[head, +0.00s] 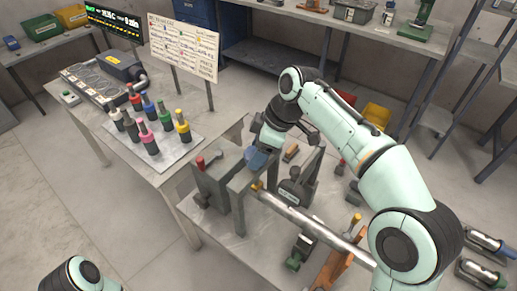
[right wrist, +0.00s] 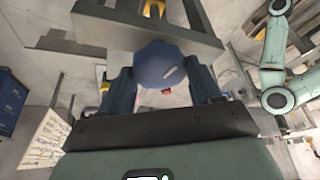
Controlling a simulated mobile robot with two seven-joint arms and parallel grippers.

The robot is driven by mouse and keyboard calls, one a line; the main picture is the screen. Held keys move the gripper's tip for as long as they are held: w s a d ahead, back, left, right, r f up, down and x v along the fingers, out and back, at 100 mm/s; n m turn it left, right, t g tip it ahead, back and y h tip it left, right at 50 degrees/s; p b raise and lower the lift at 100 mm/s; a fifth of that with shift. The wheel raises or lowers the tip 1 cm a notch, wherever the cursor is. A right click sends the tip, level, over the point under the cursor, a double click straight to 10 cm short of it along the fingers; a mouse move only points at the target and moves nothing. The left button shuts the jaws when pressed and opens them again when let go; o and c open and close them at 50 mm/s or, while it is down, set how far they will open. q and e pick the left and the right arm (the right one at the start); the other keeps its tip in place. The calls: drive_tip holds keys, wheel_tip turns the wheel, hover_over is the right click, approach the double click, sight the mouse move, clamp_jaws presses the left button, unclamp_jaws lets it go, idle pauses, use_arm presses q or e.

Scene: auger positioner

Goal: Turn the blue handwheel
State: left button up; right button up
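The blue handwheel (head: 257,158) sits at the upper end of the grey machine on the table, partly hidden by my right gripper (head: 265,147). In the right wrist view the handwheel (right wrist: 160,65) is a round blue cap with a pale slot mark. My right gripper's dark fingers (right wrist: 161,88) stand on either side of it, and both seem to touch its rim. The grey machine frame (right wrist: 150,28) shows behind it. A long metal tube (head: 310,225) runs from the machine to the lower right. My left gripper is out of view; only part of my left arm shows at the lower left.
A grey block with a red knob (head: 200,162) stands left of the handwheel. Several colored bottles (head: 150,135) stand on a tray (head: 185,148) further left. A label board (head: 184,45) rises behind them. Clamps and tools lie around the tube. The floor at left is clear.

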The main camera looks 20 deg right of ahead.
drive_tip(key=c, duration=0.4)
drive_tip(key=shift+c, duration=0.2)
